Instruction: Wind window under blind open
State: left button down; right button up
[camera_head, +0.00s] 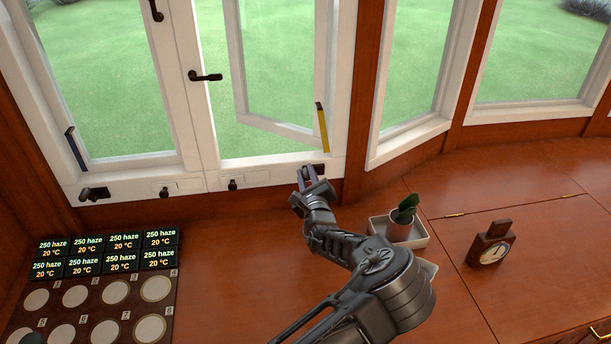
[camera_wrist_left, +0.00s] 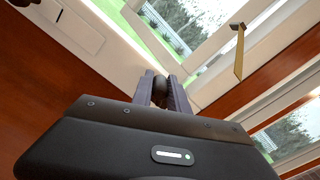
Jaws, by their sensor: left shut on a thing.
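The white-framed window (camera_head: 275,127) in the middle stands partly open, its sash swung outward over the grass. My left gripper (camera_head: 307,176) is at the sill below its right corner. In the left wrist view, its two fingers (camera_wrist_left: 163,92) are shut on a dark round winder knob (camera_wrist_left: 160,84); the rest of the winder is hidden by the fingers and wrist. A yellow strip (camera_head: 322,128) stands upright at the window's lower right and also shows in the wrist view (camera_wrist_left: 239,52). No blind is in view. My right gripper is not in view.
Other dark winder handles (camera_head: 94,194) sit along the sill. Several labelled displays (camera_head: 104,254) lie at the left. The wooden top (camera_head: 225,270) between is clear.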

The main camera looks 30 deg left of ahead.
pick_arm(q)
jog(key=c, duration=1.3)
grip_release()
jog(key=shift+d, duration=0.1)
jog(key=v, duration=0.7)
jog(key=shift+s+d, duration=0.2)
jog(key=shift+s, duration=0.1)
